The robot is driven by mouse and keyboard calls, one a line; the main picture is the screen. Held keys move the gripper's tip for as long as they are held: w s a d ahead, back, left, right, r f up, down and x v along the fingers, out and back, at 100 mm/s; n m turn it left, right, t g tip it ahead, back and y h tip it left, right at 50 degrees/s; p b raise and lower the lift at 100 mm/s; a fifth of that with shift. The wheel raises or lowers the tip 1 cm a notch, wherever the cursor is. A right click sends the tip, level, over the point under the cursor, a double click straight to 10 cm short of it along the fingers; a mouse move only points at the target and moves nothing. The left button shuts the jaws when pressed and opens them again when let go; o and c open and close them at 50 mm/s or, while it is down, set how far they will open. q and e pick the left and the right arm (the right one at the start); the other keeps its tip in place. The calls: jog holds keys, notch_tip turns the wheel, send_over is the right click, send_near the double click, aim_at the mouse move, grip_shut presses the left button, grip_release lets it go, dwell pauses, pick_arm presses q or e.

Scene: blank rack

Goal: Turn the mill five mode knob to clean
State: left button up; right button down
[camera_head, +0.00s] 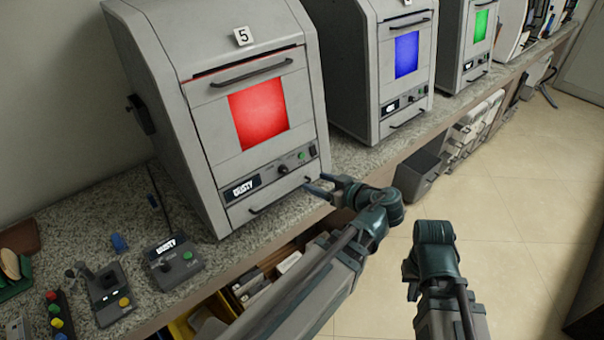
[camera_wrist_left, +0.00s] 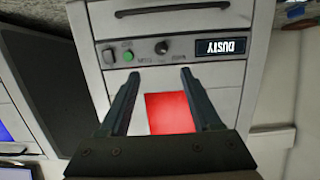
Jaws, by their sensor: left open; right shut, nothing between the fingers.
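Mill five (camera_head: 215,110) is the grey machine with a "5" label and a red window. Its lower front panel carries a display reading DUSTY (camera_head: 243,187), a dark mode knob (camera_head: 283,169) and a green button (camera_head: 311,151). In the left wrist view the panel appears upside down, with the knob (camera_wrist_left: 162,47) just beyond and between my fingertips. The knob's pointer setting is too small to read. My left gripper (camera_head: 314,184) is open in front of the panel, apart from the knob; it also shows in the wrist view (camera_wrist_left: 160,73). My right gripper (camera_head: 411,290) is shut and empty, away from the mill.
Similar mills with a blue window (camera_head: 407,55) and a green window (camera_head: 481,25) stand farther along the counter. A small control box (camera_head: 174,262) and a joystick box (camera_head: 107,293) sit at left. Handles cross mill five's front. Open floor (camera_head: 510,220) lies at right.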

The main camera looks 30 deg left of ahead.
aim_at(286, 171)
pick_arm(q)
jog(key=b+x, duration=0.4)
jog(key=x, duration=0.8)
jog(key=shift+a+f+b, duration=0.1)
jog(key=shift+f+b, duration=0.15)
jog(key=shift+b, duration=0.15)
jog(key=shift+w+a+f, duration=0.2)
jog(key=shift+a, duration=0.45)
grip_shut()
